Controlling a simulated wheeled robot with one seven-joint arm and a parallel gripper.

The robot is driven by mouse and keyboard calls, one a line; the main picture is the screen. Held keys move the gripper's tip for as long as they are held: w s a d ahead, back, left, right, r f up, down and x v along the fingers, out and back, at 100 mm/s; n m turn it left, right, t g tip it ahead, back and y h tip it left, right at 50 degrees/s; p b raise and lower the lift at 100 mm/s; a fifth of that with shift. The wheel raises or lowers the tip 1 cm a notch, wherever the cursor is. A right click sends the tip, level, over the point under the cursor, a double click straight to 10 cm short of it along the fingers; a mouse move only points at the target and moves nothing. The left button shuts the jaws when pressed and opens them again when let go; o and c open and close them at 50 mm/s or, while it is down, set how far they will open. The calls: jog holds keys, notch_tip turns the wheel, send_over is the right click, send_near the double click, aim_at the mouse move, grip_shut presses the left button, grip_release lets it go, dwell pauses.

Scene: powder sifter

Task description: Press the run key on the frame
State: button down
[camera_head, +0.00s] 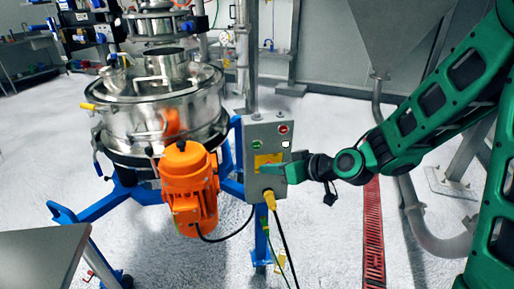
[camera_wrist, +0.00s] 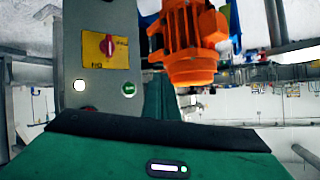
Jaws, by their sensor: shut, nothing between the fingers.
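A grey control box (camera_head: 254,183) stands on a post of the blue sifter frame. Its face has a green round key (camera_head: 257,145) at upper left, a red one (camera_head: 283,129) at upper right, and a small white one (camera_head: 285,143) below the red. In the wrist view, the green key (camera_wrist: 128,89) bears a small white marking, too small to read. My gripper (camera_head: 266,169) is shut and empty, in front of the box's lower face, below the green key in the head view. In the wrist view, its green finger (camera_wrist: 159,98) shows right of that key. I cannot tell whether it touches the box.
A yellow plate (camera_wrist: 119,52) with a red rotary switch (camera_wrist: 107,46) is on the box, partly hidden in the head view. An orange motor (camera_head: 188,188) and the steel sifter (camera_head: 165,113) stand to the left. A hopper (camera_head: 390,35) and pipe stand to the right.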

jog(key=w, duration=0.3)
jog(key=w+a, duration=0.1)
jog(key=w, duration=0.4)
jog(key=shift+w+a, duration=0.3)
jog(key=shift+a, duration=0.1)
jog(key=shift+w, duration=0.1)
dwell(1.8)
jog(key=shift+w, duration=0.25)
jog(key=shift+w+a+r, duration=0.1)
jog(key=shift+w, duration=0.35)
dwell(0.7)
jog(key=shift+s, duration=0.85)
jog(key=shift+s, duration=0.1)
jog(key=shift+s+d, duration=0.2)
jog(key=shift+s, duration=0.6)
jog(key=shift+s+d, duration=0.25)
jog(key=shift+s, duration=0.5)
jog(key=shift+s+d, duration=0.2)
jog(key=shift+s, duration=0.6)
